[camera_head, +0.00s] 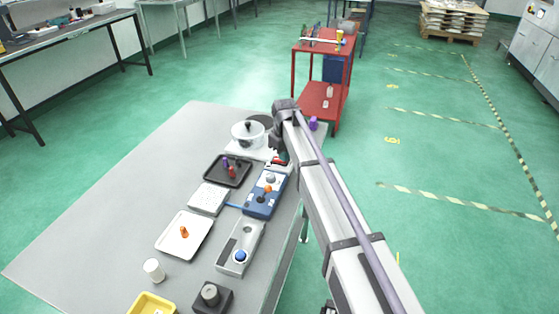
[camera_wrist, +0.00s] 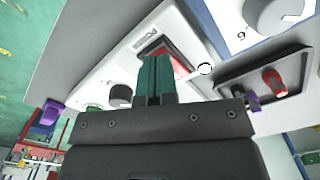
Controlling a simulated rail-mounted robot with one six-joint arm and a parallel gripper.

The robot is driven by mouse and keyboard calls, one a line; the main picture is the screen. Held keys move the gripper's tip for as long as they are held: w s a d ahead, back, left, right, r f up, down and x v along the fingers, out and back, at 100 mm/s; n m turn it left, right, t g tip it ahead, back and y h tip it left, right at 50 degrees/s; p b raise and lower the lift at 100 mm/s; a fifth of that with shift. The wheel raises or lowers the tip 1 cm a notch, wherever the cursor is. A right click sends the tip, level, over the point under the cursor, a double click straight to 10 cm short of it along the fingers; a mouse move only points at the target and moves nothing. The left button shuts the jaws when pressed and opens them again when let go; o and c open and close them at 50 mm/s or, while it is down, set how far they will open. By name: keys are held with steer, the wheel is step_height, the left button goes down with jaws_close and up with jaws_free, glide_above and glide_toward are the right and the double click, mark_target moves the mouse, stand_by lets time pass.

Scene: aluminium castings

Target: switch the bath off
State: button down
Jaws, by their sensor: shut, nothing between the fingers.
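A white panel (camera_wrist: 118,72) marked POWER fills the middle of the wrist view. It carries a red rocker switch (camera_wrist: 183,61) in a dark frame, a black knob (camera_wrist: 120,94) and a green round part (camera_wrist: 93,107). In the head view, a white pot (camera_head: 246,137) stands on a white base beside my arm, and a red part (camera_head: 279,162) shows just below my wrist. My gripper (camera_wrist: 156,58) is shut and empty, its green fingertips just beside the red switch. I cannot tell whether they touch it. My fingers hide part of the panel.
A dark tray (camera_head: 212,178) with red and purple pegs lies close by. A blue box (camera_head: 262,207) with knobs stands on the near side. A white tray (camera_head: 171,242) lies nearer. The table's left part is clear. A red cart (camera_head: 325,57) stands beyond the table.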

steer(key=shift+f, duration=0.1)
step_height(320, 180, up, 7)
steer(key=p, duration=0.7)
steer(key=s+d+m, duration=0.4)
steer(key=s+d, duration=0.7)
steer(key=s, duration=0.4)
steer(key=s+d+m, duration=0.5)
steer(key=s+d, duration=0.6)
steer(key=s, duration=0.4)
steer(key=shift+s, duration=0.25)
